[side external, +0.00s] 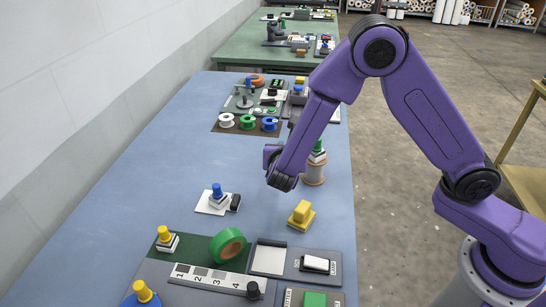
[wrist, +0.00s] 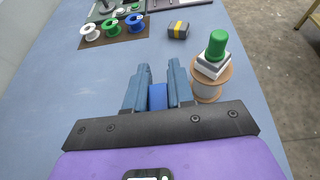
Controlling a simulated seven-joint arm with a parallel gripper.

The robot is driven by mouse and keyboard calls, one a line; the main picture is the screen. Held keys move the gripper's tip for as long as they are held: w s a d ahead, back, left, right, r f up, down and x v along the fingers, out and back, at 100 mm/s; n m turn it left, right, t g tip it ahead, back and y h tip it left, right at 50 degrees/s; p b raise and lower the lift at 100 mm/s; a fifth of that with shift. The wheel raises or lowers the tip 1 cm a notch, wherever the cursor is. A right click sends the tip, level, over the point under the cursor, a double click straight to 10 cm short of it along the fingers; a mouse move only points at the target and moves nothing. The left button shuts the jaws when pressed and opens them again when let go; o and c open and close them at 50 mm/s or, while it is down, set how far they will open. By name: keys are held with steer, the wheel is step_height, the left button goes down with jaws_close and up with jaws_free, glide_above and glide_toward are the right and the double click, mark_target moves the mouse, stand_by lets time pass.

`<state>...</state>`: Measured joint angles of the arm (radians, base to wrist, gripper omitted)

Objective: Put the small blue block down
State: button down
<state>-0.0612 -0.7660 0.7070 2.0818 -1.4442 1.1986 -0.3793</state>
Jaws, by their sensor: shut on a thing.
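The small blue block (wrist: 158,97) shows in the wrist view between the two blue-grey fingers of my gripper (wrist: 158,84). My gripper is shut on it. In the side external view, my arm's end is over the blue table (side external: 172,150), left of the wooden spool (side external: 314,175). The block cannot be made out clearly there. I cannot tell whether it touches the table.
The spool, carrying a green-knobbed stamp (wrist: 216,46), stands close to the right of my fingers in the wrist view. A black and yellow block (wrist: 178,30) lies ahead. A blue-knobbed stamp (side external: 217,192) and yellow piece (side external: 301,214) stand nearby. Table left of my fingers is clear.

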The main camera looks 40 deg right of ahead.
steer(key=w+d, duration=0.4)
steer(key=w, duration=0.4)
steer(key=w+d, duration=0.3)
steer(key=w, duration=0.6)
steer(key=shift+m+g, duration=0.3)
steer(key=shift+d+f, duration=0.15)
steer(key=shift+f, duration=5.05)
steer(key=shift+s+f, duration=0.1)
steer(key=shift+f, duration=0.05)
steer(key=c, duration=1)
jaws_free()
